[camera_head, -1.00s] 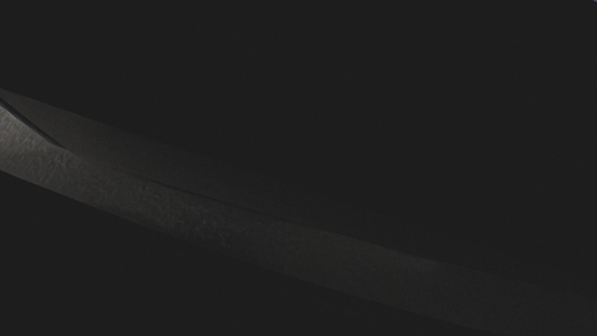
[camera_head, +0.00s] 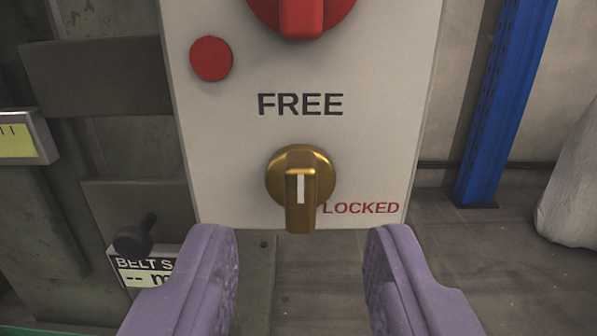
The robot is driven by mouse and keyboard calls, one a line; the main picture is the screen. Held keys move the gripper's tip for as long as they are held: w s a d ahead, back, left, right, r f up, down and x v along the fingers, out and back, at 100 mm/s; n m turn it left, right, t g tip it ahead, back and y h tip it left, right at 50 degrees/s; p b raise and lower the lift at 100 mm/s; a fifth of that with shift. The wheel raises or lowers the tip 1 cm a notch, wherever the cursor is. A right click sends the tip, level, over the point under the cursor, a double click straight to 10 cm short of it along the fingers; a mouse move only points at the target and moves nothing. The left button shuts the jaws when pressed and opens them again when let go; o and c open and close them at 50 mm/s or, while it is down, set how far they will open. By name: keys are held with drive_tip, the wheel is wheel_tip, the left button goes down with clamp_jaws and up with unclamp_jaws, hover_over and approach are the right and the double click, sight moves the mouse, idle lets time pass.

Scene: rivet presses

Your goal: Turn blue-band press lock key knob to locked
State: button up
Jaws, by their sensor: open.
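The brass lock key knob (camera_head: 300,188) sits low on a pale panel (camera_head: 225,150) in the middle of the view. Its white mark is upright and points up at the black word FREE (camera_head: 300,104). The red word LOCKED (camera_head: 361,208) is to the knob's lower right. My gripper (camera_head: 298,245) is open, with one purple finger low on each side of the knob. The fingertips appear just below the knob and apart from it. No blue band shows on the panel.
A larger red knob (camera_head: 302,14) is cut off at the top, and a round red button or lamp (camera_head: 211,59) is at upper left. A black knob (camera_head: 134,236) sticks out at lower left. A blue post (camera_head: 500,105) and a pale sack-like shape (camera_head: 572,190) stand at right.

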sight(301, 175)
drive_tip(key=w+b, duration=0.2)
drive_tip(key=w, duration=0.3)
drive_tip(key=shift+w, duration=0.35)
drive_tip(key=shift+w+r, duration=0.1)
drive_tip(key=shift+w, duration=0.4)
clamp_jaws()
